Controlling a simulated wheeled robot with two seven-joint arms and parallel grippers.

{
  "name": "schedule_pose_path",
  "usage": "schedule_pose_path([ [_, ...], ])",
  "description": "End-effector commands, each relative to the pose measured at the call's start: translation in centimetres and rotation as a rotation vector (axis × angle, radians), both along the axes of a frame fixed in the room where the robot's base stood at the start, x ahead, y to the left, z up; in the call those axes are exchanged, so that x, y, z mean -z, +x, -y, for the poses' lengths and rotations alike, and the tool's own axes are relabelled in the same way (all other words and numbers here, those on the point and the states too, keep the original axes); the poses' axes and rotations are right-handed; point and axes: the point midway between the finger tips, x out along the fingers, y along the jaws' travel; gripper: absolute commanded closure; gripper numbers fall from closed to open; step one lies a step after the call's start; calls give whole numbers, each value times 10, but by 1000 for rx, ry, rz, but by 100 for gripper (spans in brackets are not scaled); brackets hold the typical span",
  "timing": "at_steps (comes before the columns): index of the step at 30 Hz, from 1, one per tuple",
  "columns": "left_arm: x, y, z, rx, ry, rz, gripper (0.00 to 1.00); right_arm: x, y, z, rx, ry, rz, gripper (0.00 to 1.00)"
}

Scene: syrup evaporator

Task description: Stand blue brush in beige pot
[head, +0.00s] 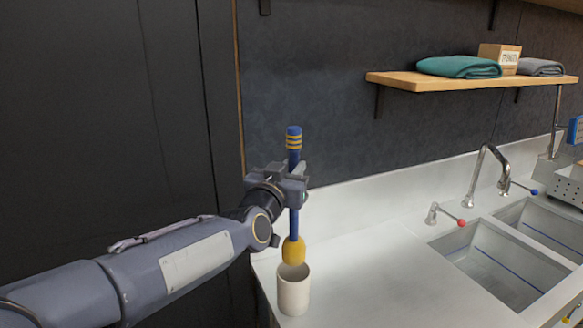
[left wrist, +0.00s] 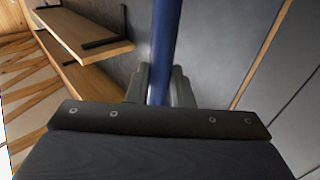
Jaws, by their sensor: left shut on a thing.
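The blue brush (head: 294,222) is upright, with yellow bands near its top and a yellow head at its lower end. My left gripper (head: 296,184) is shut on its handle. The handle (left wrist: 165,45) also rises between the fingers (left wrist: 160,88) in the left wrist view. The beige pot (head: 293,295) stands on the left end of the counter, directly below the brush in the head view. The yellow head is at the pot's rim in the picture; I cannot tell whether its tip is inside. My right gripper is not in view.
The pale counter (head: 375,255) is clear between the pot and the sink (head: 490,275). A tall faucet (head: 478,175) and a red-knobbed tap (head: 440,214) stand by the sink. A wooden shelf (head: 420,82) with folded towels and a box hangs on the wall.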

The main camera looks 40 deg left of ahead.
Motion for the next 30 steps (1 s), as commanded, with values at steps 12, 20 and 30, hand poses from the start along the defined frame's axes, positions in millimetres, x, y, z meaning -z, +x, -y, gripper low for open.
schedule_pose_path([
  [12,37,0,0,0,0,1,100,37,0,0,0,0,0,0],
  [20,58,0,0,0,0,1,100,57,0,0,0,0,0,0],
  [30,85,0,0,0,0,1,100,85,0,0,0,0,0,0],
])
